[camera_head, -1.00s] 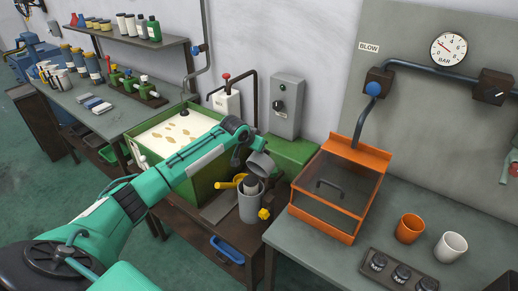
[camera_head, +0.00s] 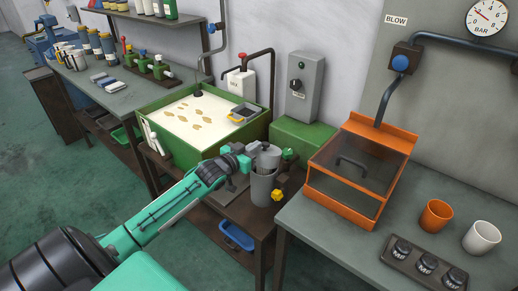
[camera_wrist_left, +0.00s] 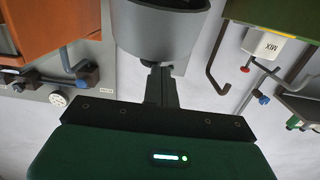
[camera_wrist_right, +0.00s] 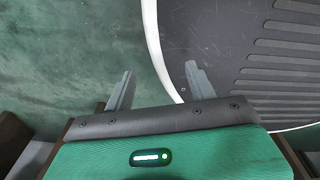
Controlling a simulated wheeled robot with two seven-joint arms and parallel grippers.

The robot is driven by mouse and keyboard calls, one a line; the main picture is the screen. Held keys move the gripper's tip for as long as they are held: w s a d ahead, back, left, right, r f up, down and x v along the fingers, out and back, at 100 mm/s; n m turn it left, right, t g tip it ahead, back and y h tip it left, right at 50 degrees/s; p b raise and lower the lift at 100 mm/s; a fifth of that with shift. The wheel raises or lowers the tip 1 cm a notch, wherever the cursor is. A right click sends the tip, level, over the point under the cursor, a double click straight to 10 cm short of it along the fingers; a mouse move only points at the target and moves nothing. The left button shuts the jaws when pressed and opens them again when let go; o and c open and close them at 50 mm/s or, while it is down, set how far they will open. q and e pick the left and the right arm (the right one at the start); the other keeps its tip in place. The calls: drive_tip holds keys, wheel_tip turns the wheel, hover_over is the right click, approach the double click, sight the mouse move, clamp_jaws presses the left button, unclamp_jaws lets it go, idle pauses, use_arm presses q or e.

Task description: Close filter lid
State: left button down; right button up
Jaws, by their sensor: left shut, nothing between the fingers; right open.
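The grey filter canister (camera_head: 262,190) stands on the brown bench between the green tank and the orange box. Its grey round lid (camera_head: 268,156) shows above the canister's mouth; whether it touches the rim I cannot tell. My left gripper (camera_head: 246,160) is at the lid's left side, its fingers partly hidden in the head view. In the left wrist view its fingers (camera_wrist_left: 162,85) are shut and empty, just before a grey round body (camera_wrist_left: 160,32), lid or canister. My right gripper (camera_wrist_right: 158,85) is open and empty, over floor and a dark ribbed surface.
The green tank (camera_head: 180,155) stands left of the filter, with a small yellow-handled basket (camera_head: 244,112) at its rim. A yellow knob (camera_head: 277,195) sticks out beside the canister. The orange box (camera_head: 335,205), an orange cup (camera_head: 436,215) and a white cup (camera_head: 481,238) stand right.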

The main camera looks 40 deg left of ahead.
drive_tip(key=w+a+f+b, duration=0.1)
drive_tip(key=w+f+b, duration=0.1)
drive_tip(key=w+b, duration=0.45)
use_arm(q)
drive_tip(key=s+f+t+b, duration=0.2)
drive_tip(key=s+f+t, duration=0.1)
drive_tip(key=f+t, duration=0.2)
drive_tip(key=shift+h, duration=0.4)
use_arm(e)
drive_tip(key=w+a+r+t, duration=0.1)
drive_tip(key=w+a+r, duration=0.2)
drive_tip(key=w+r, duration=0.3)
drive_tip(key=w, duration=0.4)
drive_tip(key=shift+r, duration=0.35)
use_arm(q)
drive_tip(key=shift+a, duration=0.1)
use_arm(e)
drive_tip(key=shift+s+r, duration=0.1)
